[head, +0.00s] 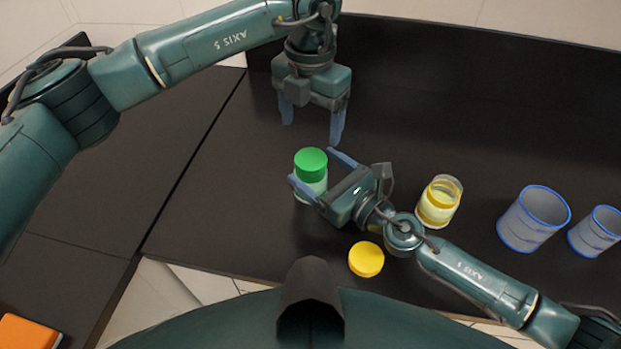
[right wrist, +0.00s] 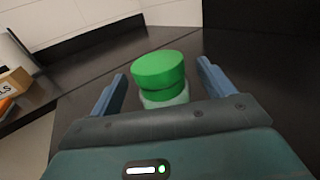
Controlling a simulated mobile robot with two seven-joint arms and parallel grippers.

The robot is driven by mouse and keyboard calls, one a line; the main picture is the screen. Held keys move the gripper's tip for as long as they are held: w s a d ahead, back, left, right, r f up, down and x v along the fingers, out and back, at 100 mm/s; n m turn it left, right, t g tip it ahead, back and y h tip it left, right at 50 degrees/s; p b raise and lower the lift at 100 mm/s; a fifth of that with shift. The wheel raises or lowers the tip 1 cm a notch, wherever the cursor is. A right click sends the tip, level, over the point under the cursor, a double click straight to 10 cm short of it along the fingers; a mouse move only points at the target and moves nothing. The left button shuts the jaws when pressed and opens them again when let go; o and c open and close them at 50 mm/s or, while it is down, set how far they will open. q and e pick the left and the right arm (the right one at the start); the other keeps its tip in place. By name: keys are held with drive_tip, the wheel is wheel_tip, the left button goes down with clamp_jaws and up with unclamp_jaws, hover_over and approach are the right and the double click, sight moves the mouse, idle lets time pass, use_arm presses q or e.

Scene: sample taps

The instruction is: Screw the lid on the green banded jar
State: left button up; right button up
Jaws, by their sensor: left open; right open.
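The green banded jar (head: 307,190) stands upright on the dark worktop, with the green lid (head: 311,161) on top of it. In the right wrist view the lid (right wrist: 159,69) sits above the jar's green band (right wrist: 162,95); I cannot tell how tightly it is seated. My right gripper (head: 310,163) is open, its fingers on either side of the jar with gaps in the right wrist view (right wrist: 162,70). My left gripper (head: 312,127) is open and empty, pointing down above and behind the jar.
A yellow banded jar (head: 439,203) stands to the right, with a yellow lid (head: 366,259) lying near the front edge. Two grey, blue-rimmed containers (head: 532,220) (head: 595,232) stand farther right. An orange object (head: 28,333) is at lower left. The worktop left of the green jar is clear.

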drive_tip(key=shift+x, duration=0.85)
